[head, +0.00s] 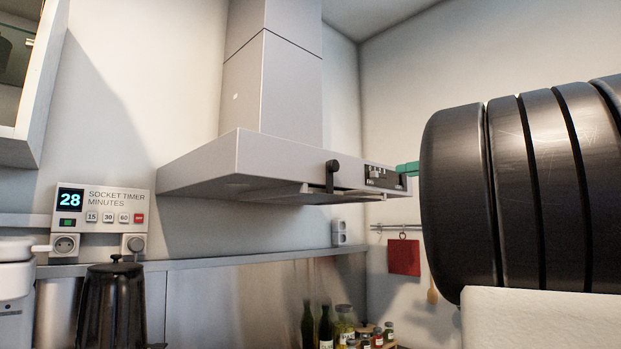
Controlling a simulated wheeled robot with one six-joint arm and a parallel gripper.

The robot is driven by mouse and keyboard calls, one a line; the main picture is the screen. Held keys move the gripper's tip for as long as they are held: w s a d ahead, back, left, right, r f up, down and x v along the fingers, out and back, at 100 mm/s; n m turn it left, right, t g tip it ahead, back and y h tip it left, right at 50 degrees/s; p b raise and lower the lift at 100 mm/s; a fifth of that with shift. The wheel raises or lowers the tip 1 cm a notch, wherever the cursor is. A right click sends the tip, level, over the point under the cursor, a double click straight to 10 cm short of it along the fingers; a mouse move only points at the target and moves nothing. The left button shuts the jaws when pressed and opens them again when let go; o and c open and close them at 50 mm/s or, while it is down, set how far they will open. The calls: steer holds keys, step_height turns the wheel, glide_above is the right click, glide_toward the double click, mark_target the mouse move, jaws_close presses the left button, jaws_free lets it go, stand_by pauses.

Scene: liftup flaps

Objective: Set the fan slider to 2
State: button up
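The grey range hood (225,165) hangs on the wall in the middle of the head view. Near the right end of its front edge is a small dark control panel (384,177) with pale markings. The fan slider's knob and its setting are too small to make out. A green tip (407,168), apparently the end of my gripper, shows close to the panel's right end. I cannot tell whether the tip touches the panel.
A socket timer (100,208) reading 28 is on the left wall. Bottles and jars (345,325) stand below the hood.

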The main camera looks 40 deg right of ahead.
mark_target(377, 174)
steer(key=w, duration=0.7)
steer(key=shift+w+a, duration=0.4)
steer(key=shift+c, duration=0.3)
